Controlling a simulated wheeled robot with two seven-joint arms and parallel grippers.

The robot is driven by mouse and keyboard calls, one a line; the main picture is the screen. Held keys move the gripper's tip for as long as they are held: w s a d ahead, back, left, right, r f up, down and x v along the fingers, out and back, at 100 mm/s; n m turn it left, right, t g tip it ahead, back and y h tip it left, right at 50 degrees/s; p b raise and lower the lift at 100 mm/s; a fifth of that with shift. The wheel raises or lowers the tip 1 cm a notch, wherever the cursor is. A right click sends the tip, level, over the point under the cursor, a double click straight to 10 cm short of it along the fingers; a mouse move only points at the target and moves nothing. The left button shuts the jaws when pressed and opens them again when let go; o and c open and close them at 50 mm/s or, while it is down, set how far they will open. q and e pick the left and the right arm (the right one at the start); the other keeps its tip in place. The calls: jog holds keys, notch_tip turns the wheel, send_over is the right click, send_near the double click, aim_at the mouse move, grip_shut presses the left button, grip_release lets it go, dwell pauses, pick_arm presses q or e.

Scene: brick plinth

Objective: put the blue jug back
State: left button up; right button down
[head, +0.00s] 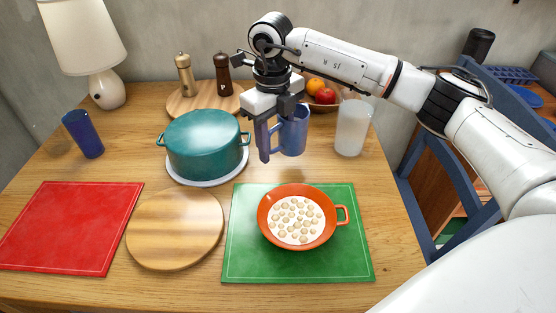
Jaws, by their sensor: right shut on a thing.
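The blue jug (295,133) is at the back right of the wooden table, between the teal pot and a frosted pitcher. My right gripper (272,135) comes down from above and is shut on the blue jug at its left side, where the handle is. The fingers partly cover the jug's left side. The jug looks upright; I cannot tell whether its base touches the table. My left gripper is not in view.
A teal pot (203,143) stands left of the jug, a frosted pitcher (353,127) right, a fruit bowl (322,106) behind. In front lie a green mat (245,262) with an orange pan (297,216), a round board (175,230) and a red mat (70,226).

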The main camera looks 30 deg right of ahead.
aim_at(274, 127)
jog(key=shift+f, duration=2.4)
jog(key=shift+f, duration=0.15)
jog(key=c, duration=0.9)
grip_release()
jog(key=shift+c, duration=0.2)
jog(key=r, duration=1.2)
jog(key=shift+a+r, duration=0.15)
jog(key=shift+a, duration=0.05)
